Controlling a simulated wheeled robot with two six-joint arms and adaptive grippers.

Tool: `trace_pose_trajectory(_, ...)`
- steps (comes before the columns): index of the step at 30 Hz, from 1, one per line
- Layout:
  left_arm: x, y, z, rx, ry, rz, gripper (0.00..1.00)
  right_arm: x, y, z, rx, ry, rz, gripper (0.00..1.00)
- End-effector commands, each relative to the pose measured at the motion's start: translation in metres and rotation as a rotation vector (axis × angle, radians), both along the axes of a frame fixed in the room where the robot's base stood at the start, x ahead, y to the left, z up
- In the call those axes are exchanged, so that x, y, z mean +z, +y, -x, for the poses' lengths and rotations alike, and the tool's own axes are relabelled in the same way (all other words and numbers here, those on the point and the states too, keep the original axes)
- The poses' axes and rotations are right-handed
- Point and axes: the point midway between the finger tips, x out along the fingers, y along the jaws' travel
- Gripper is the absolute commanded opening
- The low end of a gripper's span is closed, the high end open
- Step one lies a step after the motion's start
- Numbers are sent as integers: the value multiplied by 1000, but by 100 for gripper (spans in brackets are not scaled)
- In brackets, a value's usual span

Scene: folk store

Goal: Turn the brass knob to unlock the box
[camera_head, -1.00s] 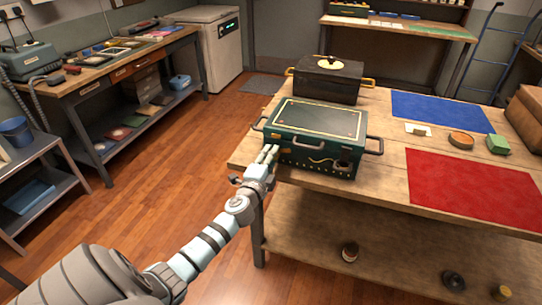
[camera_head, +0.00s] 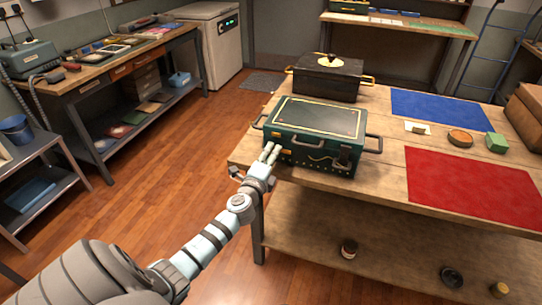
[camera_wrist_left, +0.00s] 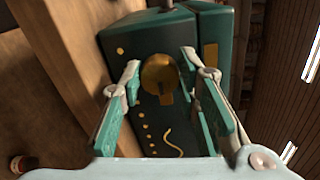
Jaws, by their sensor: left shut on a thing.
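The dark green box (camera_head: 314,118) with gold trim stands at the left front corner of the wooden table. It also shows in the left wrist view (camera_wrist_left: 128,40), and its lid looks closed. The round brass knob (camera_wrist_left: 159,72) is on the box's front face, with a small brass tab pointing down the picture. My left gripper (camera_head: 269,153) is at the front left of the box. In the left wrist view its two fingers (camera_wrist_left: 160,68) are on both sides of the knob, shut on it. In the head view the knob is hidden by the fingers. My right gripper is out of view.
A black box (camera_head: 327,78) with gold handles stands behind the green box. A blue mat (camera_head: 440,110) and a red mat (camera_head: 470,185) lie to the right, with a round tin (camera_head: 460,138) and a green block (camera_head: 496,142) between them.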

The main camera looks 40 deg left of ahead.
Motion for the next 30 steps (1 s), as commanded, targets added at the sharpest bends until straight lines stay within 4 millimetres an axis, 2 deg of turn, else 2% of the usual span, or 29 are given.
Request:
trace_pose_trajectory(1,-1,0,0,0,2,0,1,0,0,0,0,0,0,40)
trace_pose_trajectory(2,-1,0,0,0,2,0,31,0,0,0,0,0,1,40)
trace_pose_trajectory(6,-1,0,0,0,2,1,50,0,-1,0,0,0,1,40)
trace_pose_trajectory(14,0,0,1,0,1,0,50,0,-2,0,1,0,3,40)
trace_pose_trajectory(17,-1,-3,8,-1,1,-1,50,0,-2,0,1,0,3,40)
trace_pose_trajectory(20,0,-10,27,-2,3,-1,50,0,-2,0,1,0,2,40)
trace_pose_trajectory(27,2,-32,89,-2,3,1,50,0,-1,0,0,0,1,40)
trace_pose_trajectory(30,2,-37,106,0,3,1,50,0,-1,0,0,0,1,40)
